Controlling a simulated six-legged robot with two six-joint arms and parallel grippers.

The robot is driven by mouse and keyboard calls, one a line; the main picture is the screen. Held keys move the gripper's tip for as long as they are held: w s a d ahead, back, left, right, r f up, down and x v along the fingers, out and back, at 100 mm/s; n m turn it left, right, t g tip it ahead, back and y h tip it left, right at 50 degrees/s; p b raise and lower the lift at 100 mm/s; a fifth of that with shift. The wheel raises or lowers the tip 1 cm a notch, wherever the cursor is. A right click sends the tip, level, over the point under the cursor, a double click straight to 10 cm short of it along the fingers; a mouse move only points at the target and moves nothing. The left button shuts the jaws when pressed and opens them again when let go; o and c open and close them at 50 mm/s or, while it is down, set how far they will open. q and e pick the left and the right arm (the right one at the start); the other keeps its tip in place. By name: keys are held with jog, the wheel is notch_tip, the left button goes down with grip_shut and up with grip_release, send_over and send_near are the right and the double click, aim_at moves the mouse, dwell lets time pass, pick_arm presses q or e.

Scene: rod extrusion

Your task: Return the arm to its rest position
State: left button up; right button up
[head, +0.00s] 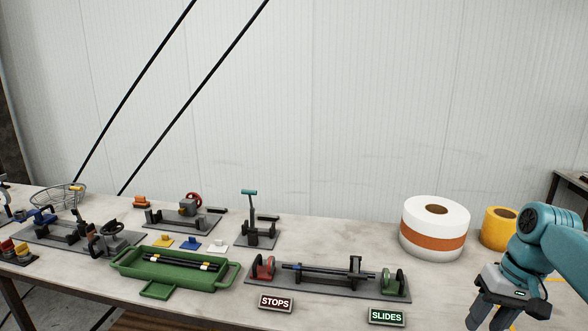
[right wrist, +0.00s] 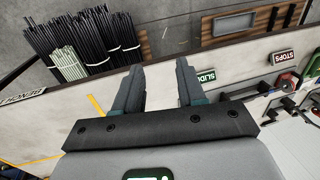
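My right arm comes in at the right edge of the head view. Its gripper (head: 494,316) points down over the right front part of the table, right of the SLIDES sign. In the right wrist view the two fingers of the right gripper (right wrist: 157,88) stand well apart, with nothing between them. The gripper is open and empty, and does not touch the table things. My left gripper is not in either view.
The table (head: 350,217) bears a green tray (head: 128,262) with dark rods, a fixture with red and green blocks (head: 330,284), signs STOPS (head: 276,303) and SLIDES (head: 387,317), and white (head: 435,216) and yellow (head: 497,228) rolls. Bundled rods (right wrist: 85,38) stand beyond the edge.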

jog(key=a+f+n+y, duration=0.1)
jog(key=a+f, duration=0.6)
jog(key=f, duration=0.6)
jog(key=a+f, duration=0.7)
jog(key=f, duration=0.6)
jog(key=s+a+f, duration=0.6)
jog(key=s, duration=0.4)
jog(key=s+a+f, duration=0.6)
jog(key=s+f, duration=0.1)
jog(key=s, duration=0.3)
jog(key=shift+y, duration=0.3)
